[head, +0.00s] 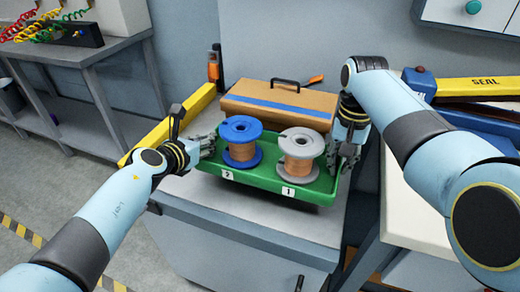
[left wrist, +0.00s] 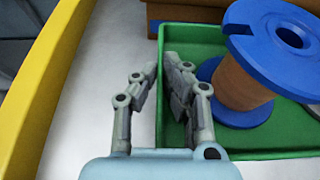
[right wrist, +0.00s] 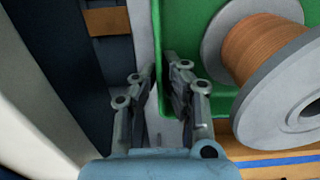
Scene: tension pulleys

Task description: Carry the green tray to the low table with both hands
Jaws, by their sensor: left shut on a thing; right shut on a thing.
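The green tray (head: 262,182) sits level on the grey cabinet top in the head view, with tags 2 and 1 on its front wall. It carries a blue spool (head: 240,140) and a grey spool (head: 300,145), both wound with copper-coloured wire and upright. My left gripper (head: 206,146) is shut on the tray's left wall; the left wrist view shows its fingers (left wrist: 160,75) either side of that rim. My right gripper (head: 345,155) is shut on the tray's right wall; the right wrist view shows its fingers (right wrist: 160,75) straddling it. I cannot tell if the tray is lifted.
A brown case (head: 280,100) with a blue stripe and black handle lies right behind the tray. Yellow bars flank the cabinet top (head: 260,215). A white table (head: 410,205) stands at right, a grey bench (head: 70,50) at left. Floor is clear at lower left.

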